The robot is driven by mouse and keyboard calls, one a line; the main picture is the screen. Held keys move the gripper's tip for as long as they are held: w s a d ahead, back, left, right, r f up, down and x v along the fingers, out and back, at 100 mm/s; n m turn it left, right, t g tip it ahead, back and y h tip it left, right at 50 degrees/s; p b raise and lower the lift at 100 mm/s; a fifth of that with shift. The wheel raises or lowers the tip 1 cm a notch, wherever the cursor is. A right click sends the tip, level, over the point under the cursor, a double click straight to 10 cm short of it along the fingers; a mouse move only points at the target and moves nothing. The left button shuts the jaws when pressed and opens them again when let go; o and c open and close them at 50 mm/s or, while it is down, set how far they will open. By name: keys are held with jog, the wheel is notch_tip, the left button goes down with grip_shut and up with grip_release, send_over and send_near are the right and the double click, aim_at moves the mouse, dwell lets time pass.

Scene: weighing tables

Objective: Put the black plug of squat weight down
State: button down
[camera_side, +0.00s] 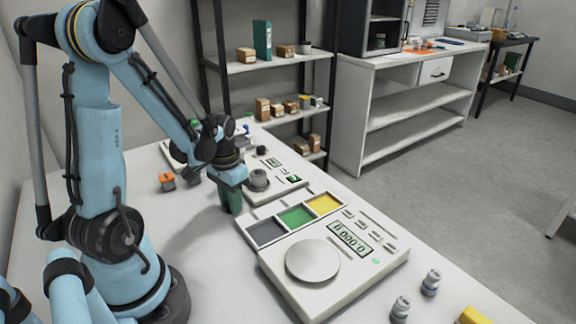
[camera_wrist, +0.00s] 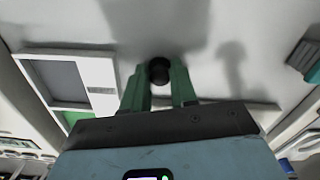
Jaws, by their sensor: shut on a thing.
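The black plug (camera_wrist: 158,71) shows as a dark round piece between the green fingertips in the wrist view. My gripper (camera_wrist: 158,85) is shut on it. In the side view my gripper (camera_side: 232,203) points down over the white table, just left of the three-colour tray (camera_side: 240,222). The plug is hidden behind the fingers there. I cannot tell the gap between the plug and the table. In the wrist view the tray (camera_wrist: 92,100) lies to the left of the fingers.
A scale (camera_side: 284,295) with a round bare pan (camera_side: 312,260) stands in front. A second scale (camera_side: 290,187) behind carries a grey piece (camera_side: 258,178). An orange block (camera_side: 168,182) lies left of my gripper. Small jars (camera_side: 430,283) and a yellow block (camera_side: 474,316) are front right.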

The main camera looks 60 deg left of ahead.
jog(key=c, duration=0.9)
grip_release()
notch_tip(320, 180, up, 12)
jog(key=w+d+m+t, duration=0.1)
jog(key=d+t, duration=0.1)
jog(key=d, duration=0.3)
jog(key=w+d+r+m+t, duration=0.1)
jog(key=d+t, duration=0.1)
jog(key=d, duration=0.4)
jog(key=w+d+m+t, duration=0.1)
jog(key=w+d+t, duration=0.1)
jog(key=d, duration=0.3)
jog(key=shift+d+r+t, duration=0.3)
jog(key=shift+r+t, duration=0.05)
jog(key=shift+t, duration=0.25)
jog(key=shift+o, duration=0.5)
